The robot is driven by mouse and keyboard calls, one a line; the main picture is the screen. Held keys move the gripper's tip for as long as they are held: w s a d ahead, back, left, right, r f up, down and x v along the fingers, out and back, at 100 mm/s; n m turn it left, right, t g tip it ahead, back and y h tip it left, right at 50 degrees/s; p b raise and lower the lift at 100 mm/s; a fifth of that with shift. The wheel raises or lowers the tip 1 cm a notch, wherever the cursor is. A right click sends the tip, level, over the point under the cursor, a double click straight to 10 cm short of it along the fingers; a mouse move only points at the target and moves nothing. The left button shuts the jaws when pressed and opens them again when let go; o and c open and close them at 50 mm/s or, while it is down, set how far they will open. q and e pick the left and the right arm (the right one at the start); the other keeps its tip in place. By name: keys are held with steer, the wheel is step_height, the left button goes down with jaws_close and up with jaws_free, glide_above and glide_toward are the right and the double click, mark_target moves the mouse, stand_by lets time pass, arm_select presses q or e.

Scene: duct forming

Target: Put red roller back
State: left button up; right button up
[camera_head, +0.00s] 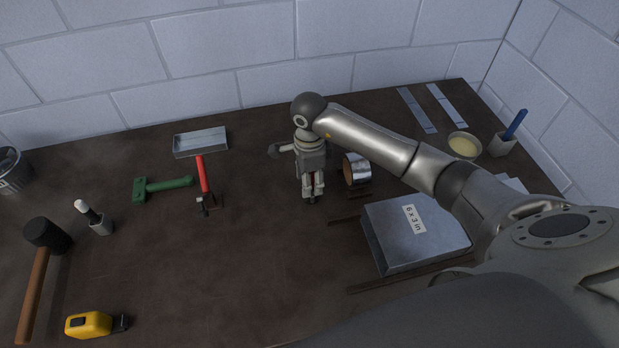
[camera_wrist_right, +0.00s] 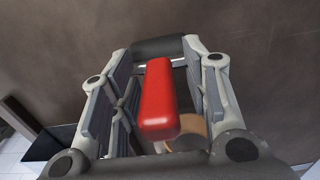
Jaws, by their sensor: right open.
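My right gripper (camera_head: 313,190) points down over the middle of the table in the head view. Its fingers are open. In the wrist view a red handle (camera_wrist_right: 158,100) lies between the open fingers, with a gap on each side. It appears to be the red roller's handle; its far end is hidden. In the head view this handle is hidden by the gripper. A second red-handled tool (camera_head: 203,175) with a small metal head lies to the left, apart from the gripper. My left gripper is not in view.
A tape roll (camera_head: 351,170) stands close right of the gripper. A metal block marked "6 x 3 in" (camera_head: 390,235) lies farther right. A green-handled tool (camera_head: 168,186) and metal tray (camera_head: 200,136) are left. The front middle of the table is clear.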

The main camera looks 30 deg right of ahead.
steer(key=shift+w+r+b, duration=0.1)
steer(key=shift+r+b, duration=0.25)
steer(key=shift+r, duration=0.15)
step_height(320, 180, up, 10)
steer(key=b, duration=0.3)
steer(key=shift+f, duration=0.15)
steer(key=shift+r, duration=0.75)
